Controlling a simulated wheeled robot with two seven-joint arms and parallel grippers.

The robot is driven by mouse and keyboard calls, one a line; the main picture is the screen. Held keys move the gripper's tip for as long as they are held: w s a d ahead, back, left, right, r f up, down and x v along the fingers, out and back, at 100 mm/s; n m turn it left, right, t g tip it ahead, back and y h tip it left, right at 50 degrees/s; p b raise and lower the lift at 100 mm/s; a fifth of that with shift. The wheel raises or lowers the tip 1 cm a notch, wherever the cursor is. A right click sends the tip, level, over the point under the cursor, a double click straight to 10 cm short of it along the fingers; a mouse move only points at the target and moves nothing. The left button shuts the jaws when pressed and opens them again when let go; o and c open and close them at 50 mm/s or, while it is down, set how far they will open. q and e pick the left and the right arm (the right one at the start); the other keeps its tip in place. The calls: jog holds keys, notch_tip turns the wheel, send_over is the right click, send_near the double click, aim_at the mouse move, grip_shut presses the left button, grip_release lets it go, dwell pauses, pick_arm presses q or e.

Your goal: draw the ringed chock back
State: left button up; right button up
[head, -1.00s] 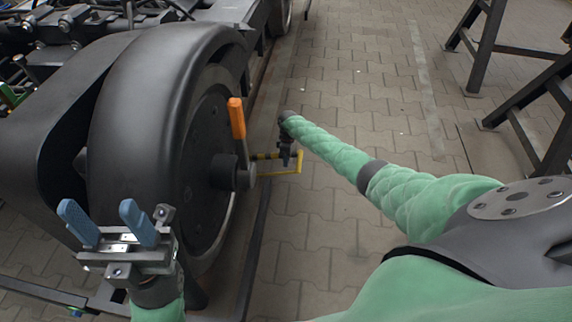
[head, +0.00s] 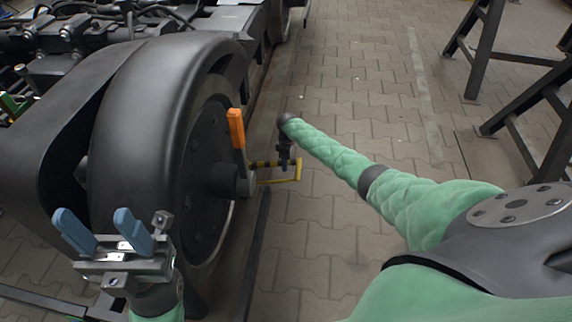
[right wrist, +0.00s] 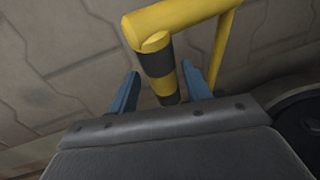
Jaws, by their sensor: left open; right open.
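A yellow bar frame with a black-and-yellow striped bar (head: 262,164) stands low beside the big dark wheel (head: 208,180); I take it for the chock's handle, and the chock body is not clear to see. My right gripper (head: 285,160) is at this frame. In the right wrist view its blue fingers (right wrist: 163,88) stand apart, one on each side of the striped bar (right wrist: 160,68). They do not look closed on it; contact I cannot tell. A yellow tube (right wrist: 180,14) crosses above. My left gripper (head: 103,226) is open and empty in front of the wheel.
An orange lever (head: 236,128) rises by the wheel hub, close left of my right gripper. A dark rail (head: 254,255) runs along the floor. Dark trestles (head: 520,95) stand at the right. The paved floor (head: 350,70) between is clear.

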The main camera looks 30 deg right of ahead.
jog(key=r, duration=0.1)
jog(key=r+p, duration=0.1)
jog(key=r, duration=0.3)
jog(key=shift+w+d+r+p, duration=0.25)
jog(key=shift+w+d+p, duration=0.05)
jog(key=shift+w+d, duration=0.1)
